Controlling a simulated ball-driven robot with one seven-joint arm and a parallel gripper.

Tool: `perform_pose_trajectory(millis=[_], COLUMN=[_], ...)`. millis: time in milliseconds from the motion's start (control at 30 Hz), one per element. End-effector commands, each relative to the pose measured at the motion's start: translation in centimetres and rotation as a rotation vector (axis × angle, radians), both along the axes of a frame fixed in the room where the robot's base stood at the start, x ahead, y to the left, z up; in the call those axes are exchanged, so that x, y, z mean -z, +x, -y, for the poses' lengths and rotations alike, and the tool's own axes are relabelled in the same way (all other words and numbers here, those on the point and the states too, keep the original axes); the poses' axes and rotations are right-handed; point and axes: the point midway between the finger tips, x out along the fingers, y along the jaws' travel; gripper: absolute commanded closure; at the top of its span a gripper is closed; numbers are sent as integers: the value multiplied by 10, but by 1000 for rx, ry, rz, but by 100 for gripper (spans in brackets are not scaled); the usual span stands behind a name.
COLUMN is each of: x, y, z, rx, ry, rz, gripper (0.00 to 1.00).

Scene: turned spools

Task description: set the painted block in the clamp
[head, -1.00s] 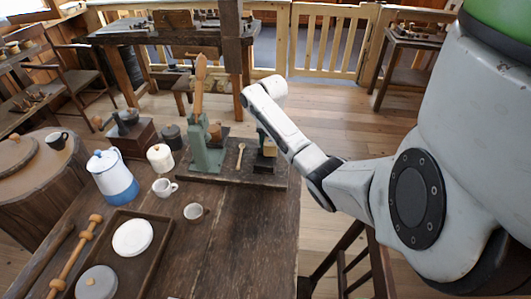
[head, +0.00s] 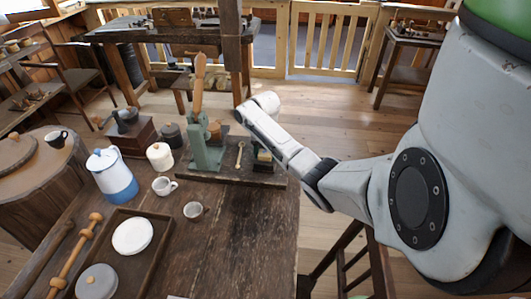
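The green clamp (head: 207,150) stands upright on a dark board at the far end of the bench, with a long wooden handle (head: 198,84) rising from it. The last visible links of my arm are above the right part of the board, right of the clamp. My gripper itself is hidden behind them, so its fingers and any hold do not show.
A wooden spoon (head: 239,154) lies between clamp and block. A tray (head: 147,265) holds a white plate. The bench's front right is clear.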

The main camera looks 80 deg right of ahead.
Motion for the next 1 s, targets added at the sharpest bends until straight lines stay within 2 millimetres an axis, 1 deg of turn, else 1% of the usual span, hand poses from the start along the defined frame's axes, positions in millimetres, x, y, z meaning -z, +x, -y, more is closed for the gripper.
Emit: perform_pose_trajectory(millis=[33, 200, 433, 567, 667, 1000], x=[0, 0, -1, -8, -21, -89], y=[0, 0, 0, 0, 1, 1], z=[0, 0, 0, 0, 1, 1], rx=[0, 0, 0, 0, 0, 0], ry=[0, 0, 0, 0, -1, -2], rz=[0, 0, 0, 0, 2, 2], gripper=[38, 22, 21, 21, 21, 21])
